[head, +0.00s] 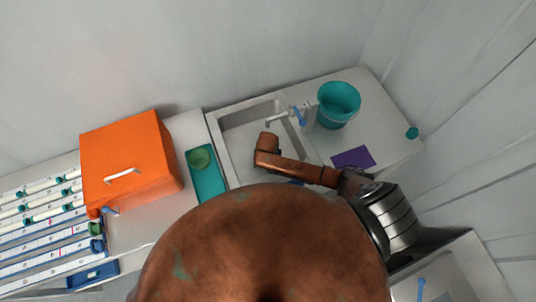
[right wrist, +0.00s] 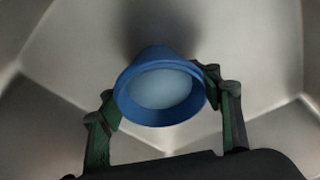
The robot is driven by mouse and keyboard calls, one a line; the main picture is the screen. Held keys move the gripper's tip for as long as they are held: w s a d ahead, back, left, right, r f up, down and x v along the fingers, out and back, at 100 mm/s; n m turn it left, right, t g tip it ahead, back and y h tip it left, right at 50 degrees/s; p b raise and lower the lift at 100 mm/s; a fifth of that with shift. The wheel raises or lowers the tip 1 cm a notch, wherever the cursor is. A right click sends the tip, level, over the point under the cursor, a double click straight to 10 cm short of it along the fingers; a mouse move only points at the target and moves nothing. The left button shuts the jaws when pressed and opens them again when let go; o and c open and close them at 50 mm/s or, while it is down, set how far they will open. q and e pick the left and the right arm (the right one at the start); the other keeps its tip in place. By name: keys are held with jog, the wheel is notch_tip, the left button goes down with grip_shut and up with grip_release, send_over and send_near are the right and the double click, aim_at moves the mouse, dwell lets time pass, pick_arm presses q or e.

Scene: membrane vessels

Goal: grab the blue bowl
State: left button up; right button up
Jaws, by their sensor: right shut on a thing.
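The blue bowl (right wrist: 158,112) is in the right wrist view, with its round mouth facing the camera. My right gripper (right wrist: 161,92) is shut on it, with one dark green finger against each side of the bowl. Grey metal walls like those of a basin surround it. In the head view my right arm reaches over the sink (head: 236,146), but the gripper cannot be made out there. A small blue patch shows just below the arm, too little to tell what it is. My left gripper is in neither view.
A teal bucket (head: 339,104) and a purple cloth or mat (head: 353,158) are on the counter right of the sink. A faucet (head: 283,118) stands at the sink's back.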

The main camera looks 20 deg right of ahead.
jog(key=shift+c, duration=0.8)
jog(key=shift+r, duration=0.1)
